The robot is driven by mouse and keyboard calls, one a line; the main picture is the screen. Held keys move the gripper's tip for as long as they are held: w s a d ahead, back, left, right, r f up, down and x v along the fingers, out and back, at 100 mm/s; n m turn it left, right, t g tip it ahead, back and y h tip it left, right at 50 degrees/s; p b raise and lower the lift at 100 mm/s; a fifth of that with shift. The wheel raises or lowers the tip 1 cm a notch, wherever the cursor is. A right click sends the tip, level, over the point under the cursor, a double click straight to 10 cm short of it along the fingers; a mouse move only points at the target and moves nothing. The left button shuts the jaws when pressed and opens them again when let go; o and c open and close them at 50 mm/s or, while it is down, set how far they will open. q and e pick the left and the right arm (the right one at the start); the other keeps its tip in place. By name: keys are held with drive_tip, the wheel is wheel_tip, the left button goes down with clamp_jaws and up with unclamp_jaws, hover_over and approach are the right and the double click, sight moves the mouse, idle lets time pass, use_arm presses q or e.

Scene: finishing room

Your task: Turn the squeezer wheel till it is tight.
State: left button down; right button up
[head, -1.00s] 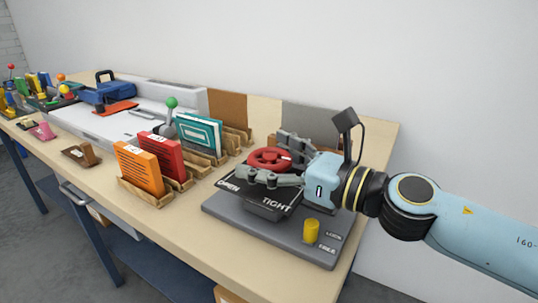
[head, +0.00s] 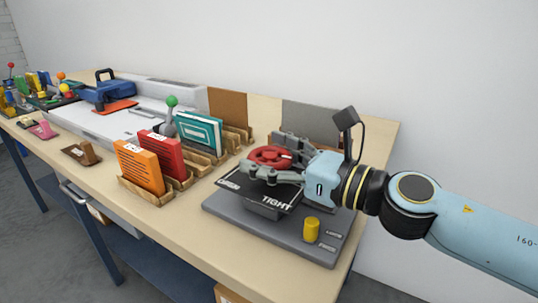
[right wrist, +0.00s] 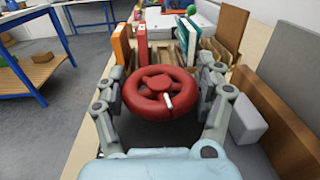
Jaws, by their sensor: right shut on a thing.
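The red squeezer wheel (head: 270,157) sits on top of the dark squeezer, above a black plate (head: 262,196) on which TIGHT can be read. The squeezer stands on a grey base (head: 270,234) at the right end of the bench. My right gripper (head: 268,164) is shut on the wheel, one finger at the front and one at the back. In the right wrist view the wheel (right wrist: 160,95) lies between the two fingers, and a white mark (right wrist: 168,100) shows on its near side. My left gripper is not in view.
A yellow knob (head: 311,230) stands on the base's front right. Wooden racks hold an orange book (head: 139,168), a red book (head: 162,155) and a teal book (head: 199,134) left of the squeezer. Grey and brown boards (head: 228,108) stand behind. A wall closes the back.

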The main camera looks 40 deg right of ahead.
idle(0.5)
drive_tip(key=o, duration=1.1)
drive_tip(key=shift+o, duration=0.2)
